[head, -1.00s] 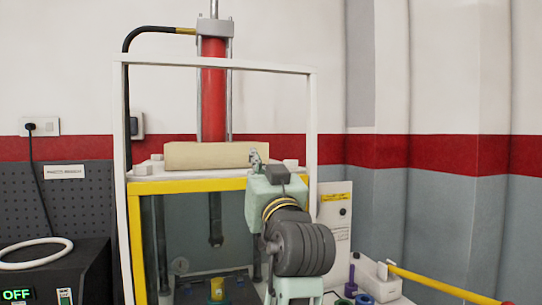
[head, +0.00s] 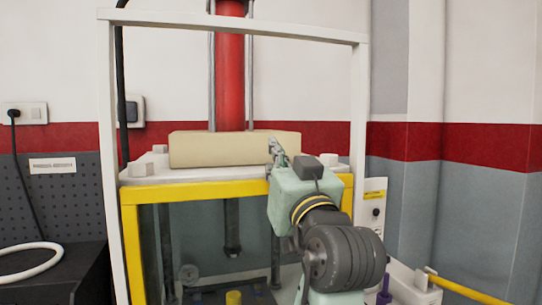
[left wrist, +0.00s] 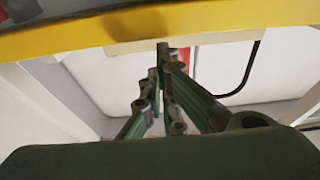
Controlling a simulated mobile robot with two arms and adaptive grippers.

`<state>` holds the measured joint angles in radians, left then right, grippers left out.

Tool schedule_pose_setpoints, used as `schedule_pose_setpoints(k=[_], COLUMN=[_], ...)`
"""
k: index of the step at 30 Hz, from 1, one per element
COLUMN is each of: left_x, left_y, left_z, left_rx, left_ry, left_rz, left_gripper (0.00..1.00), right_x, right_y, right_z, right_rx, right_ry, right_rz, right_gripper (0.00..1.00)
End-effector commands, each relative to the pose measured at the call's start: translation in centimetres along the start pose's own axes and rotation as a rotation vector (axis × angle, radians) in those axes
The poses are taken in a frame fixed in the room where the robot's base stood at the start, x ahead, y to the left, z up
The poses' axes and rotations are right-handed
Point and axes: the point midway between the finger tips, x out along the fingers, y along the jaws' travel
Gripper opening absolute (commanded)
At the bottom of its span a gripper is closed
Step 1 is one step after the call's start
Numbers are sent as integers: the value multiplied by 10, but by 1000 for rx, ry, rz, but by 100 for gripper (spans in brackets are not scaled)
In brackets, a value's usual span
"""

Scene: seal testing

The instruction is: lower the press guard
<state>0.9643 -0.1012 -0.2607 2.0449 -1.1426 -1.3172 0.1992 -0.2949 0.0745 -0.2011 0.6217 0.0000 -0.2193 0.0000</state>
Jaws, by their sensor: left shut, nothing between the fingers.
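The press (head: 231,70) stands ahead, with a red cylinder inside a white upright frame. Its guard is a yellow-framed clear panel (head: 160,193) across the front, below the white top plate; its lower edge is out of view. My left gripper (head: 273,146) is shut and empty. My right gripper is not in view.
A beige block (head: 235,149) lies on the press's top plate. A black box (head: 70,282) with a white hose loop (head: 30,262) stands at the left. A yellow bar (head: 465,290) and a purple part (head: 384,298) are at the lower right. White posts flank the guard.

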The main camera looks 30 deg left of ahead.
Motion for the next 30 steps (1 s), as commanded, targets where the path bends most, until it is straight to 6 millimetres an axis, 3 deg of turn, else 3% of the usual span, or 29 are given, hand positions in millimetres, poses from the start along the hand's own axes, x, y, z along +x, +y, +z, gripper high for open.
schedule_pose_setpoints(k=[5, 17, 30], left_x=[-12, -13, -29], left_y=[0, 0, 0], left_z=[7, 9, 55], left_rx=[-1, 0, 0], left_ry=[2, 1, -1], left_rz=[-1, -1, 0], left_gripper=[0, 0, 0], right_x=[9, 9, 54], right_y=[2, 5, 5], right_z=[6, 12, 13], right_rx=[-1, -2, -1], right_ry=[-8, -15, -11], right_rz=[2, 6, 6], right_gripper=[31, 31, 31])
